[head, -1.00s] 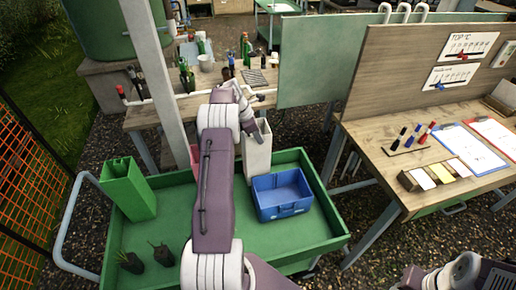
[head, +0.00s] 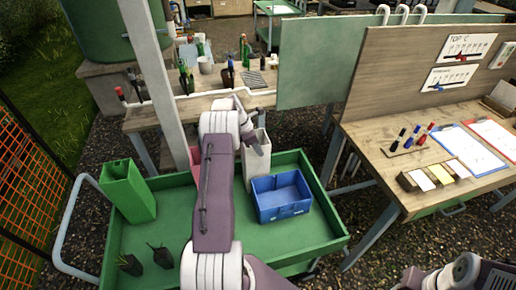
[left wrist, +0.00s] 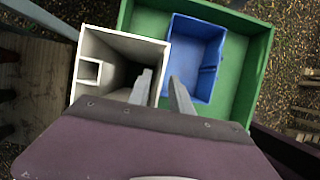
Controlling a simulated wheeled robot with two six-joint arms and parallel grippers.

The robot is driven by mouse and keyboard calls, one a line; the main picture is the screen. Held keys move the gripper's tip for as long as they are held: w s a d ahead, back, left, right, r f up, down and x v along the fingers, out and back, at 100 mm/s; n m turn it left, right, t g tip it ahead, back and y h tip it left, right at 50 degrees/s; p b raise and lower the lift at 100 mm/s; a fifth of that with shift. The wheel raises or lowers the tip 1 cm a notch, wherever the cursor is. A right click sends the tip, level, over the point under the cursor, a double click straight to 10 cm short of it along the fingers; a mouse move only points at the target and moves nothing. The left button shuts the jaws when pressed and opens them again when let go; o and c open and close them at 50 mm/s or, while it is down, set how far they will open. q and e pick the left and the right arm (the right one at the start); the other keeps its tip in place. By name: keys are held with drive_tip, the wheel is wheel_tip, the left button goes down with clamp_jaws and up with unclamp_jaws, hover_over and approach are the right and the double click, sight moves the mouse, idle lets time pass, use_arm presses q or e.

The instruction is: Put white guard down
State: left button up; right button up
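The white guard (head: 261,165) is a tall, square, open-topped tube. It stands upright at the back of the green tray (head: 328,212), left of the blue crate (head: 284,196); its foot is partly hidden by my arm. In the left wrist view I look down into the guard (left wrist: 98,42), with a small square channel at its left side. My left gripper (left wrist: 161,76) is at the guard's right wall, one finger over the opening and one outside. The fingers are apart, with gaps to the wall. My right arm shows at the lower right, its fingers out of sight.
A pink thing is partly hidden behind my arm. A wooden bench (head: 390,170) with pens and clipboards is at right. A bench with bottles is behind.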

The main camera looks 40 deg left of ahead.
use_arm(q)
drive_tip(key=v, duration=1.2)
drive_tip(key=s+d+f+m+g+y, duration=0.1)
drive_tip(key=s+d+m, duration=0.2)
drive_tip(key=d+m, duration=0.55)
drive_tip(key=s+d+m+g, duration=0.1)
drive_tip(key=s+d+m, duration=0.2)
drive_tip(key=d+m, duration=0.55)
drive_tip(key=s+d+f+m+y, duration=0.1)
drive_tip(key=s+d+f+m, duration=0.2)
drive_tip(key=s+d+m, duration=0.8)
drive_tip(key=s, duration=0.3)
drive_tip(key=shift+s+d+f+y, duration=0.25)
drive_tip(key=shift+s+y, duration=0.05)
drive_tip(key=shift+s, duration=0.1)
drive_tip(key=shift+d, duration=0.1)
